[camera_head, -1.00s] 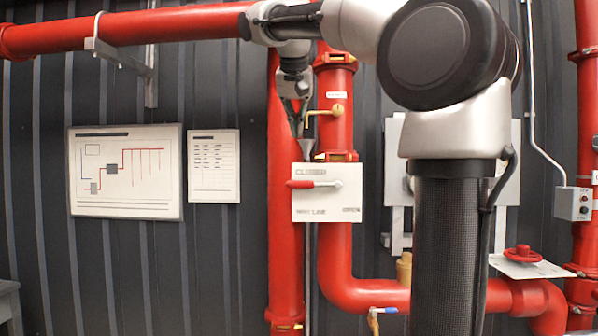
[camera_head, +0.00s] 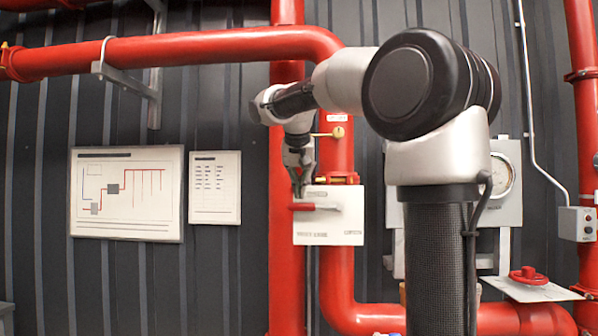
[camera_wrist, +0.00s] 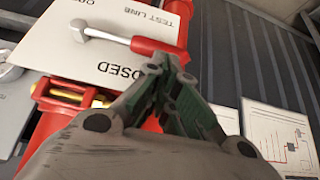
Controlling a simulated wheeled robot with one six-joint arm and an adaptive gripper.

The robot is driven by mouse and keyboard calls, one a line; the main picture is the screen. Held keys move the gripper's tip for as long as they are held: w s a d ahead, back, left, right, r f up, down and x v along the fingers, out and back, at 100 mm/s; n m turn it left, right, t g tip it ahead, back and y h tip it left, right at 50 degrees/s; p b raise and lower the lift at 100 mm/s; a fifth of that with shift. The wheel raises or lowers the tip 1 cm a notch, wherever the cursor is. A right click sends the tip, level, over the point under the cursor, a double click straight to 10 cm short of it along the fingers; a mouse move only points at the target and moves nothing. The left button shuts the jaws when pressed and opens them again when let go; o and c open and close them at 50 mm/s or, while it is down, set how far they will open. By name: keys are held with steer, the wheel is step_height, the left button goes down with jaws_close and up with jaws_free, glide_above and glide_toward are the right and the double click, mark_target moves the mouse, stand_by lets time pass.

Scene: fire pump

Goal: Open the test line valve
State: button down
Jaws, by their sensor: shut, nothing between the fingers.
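The test line valve shows as a white plate (camera_head: 345,228) on the red vertical pipe, with a lever whose red grip (camera_head: 302,207) points left and lies level. In the wrist view the plate (camera_wrist: 95,40) reads "TEST LINE" and "CLOSED", and the lever's red grip (camera_wrist: 158,48) runs out from a grey stem. My gripper (camera_head: 300,190) hangs fingers-down just above the red grip. Its fingers are shut and empty. In the wrist view the fingertips (camera_wrist: 165,62) are close to the grip, partly over it; I cannot tell whether they touch.
A small brass valve (camera_head: 337,132) sticks out above the plate, close to my wrist. A red handwheel (camera_head: 528,275) is at the lower right and a gauge panel (camera_head: 506,180) is behind my arm. Wall charts (camera_head: 127,193) hang at the left.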

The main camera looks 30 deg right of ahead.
steer(key=shift+x, duration=1.05)
steer(key=shift+f, duration=0.15)
